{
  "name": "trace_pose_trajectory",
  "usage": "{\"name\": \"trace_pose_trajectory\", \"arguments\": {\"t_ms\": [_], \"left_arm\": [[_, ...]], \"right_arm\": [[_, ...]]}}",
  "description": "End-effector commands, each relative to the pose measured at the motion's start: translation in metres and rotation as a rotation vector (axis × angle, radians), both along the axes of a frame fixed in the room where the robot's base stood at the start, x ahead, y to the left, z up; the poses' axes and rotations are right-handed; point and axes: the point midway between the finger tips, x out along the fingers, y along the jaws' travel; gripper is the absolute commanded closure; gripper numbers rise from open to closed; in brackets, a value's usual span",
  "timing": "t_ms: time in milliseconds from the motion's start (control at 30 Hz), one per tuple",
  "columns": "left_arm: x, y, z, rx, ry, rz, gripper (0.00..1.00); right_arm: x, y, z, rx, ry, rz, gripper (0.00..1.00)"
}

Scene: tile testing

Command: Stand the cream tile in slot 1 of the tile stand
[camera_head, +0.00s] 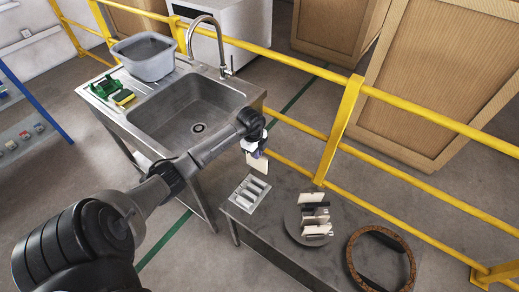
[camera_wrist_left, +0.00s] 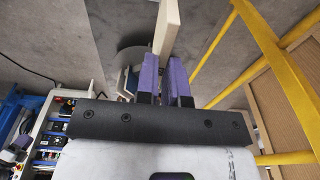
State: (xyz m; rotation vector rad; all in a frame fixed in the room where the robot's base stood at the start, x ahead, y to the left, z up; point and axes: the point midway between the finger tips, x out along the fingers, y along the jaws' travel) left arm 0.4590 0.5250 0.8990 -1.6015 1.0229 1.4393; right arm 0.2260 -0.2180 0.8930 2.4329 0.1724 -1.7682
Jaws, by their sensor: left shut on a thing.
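The cream tile (camera_head: 257,163) hangs below my left gripper (camera_head: 256,150), above the back of the grey metal table. In the left wrist view the cream tile (camera_wrist_left: 167,28) stands out between the purple fingertips of my left gripper (camera_wrist_left: 166,72), which is shut on it. A light grey slotted holder (camera_head: 238,198), which looks like the tile stand, lies on the table below and apart from the tile. Its slot numbers are too small to read. My right gripper is not in view.
A round grey plate (camera_head: 291,225) holds several upright pale and dark pieces to the right of the slotted holder. A brown ring (camera_head: 409,262) lies at the table's right. A sink (camera_head: 185,105) adjoins at the left, and a yellow rail (camera_head: 345,115) runs behind.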

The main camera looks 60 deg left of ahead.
Motion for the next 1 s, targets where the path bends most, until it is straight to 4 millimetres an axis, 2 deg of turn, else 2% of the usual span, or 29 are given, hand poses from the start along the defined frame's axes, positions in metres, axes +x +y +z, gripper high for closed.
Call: {"name": "trace_pose_trajectory", "arguments": {"t_ms": [367,667,1000], "left_arm": [[0.0,0.0,-0.019,-0.001,0.0,0.002,1.0],[0.0,-0.001,-0.044,-0.001,-0.001,0.0,1.0],[0.0,0.0,-0.074,0.0,0.001,0.0,1.0]], "right_arm": [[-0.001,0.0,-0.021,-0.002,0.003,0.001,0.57],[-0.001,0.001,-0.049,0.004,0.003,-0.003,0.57],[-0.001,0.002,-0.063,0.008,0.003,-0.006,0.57]]}}
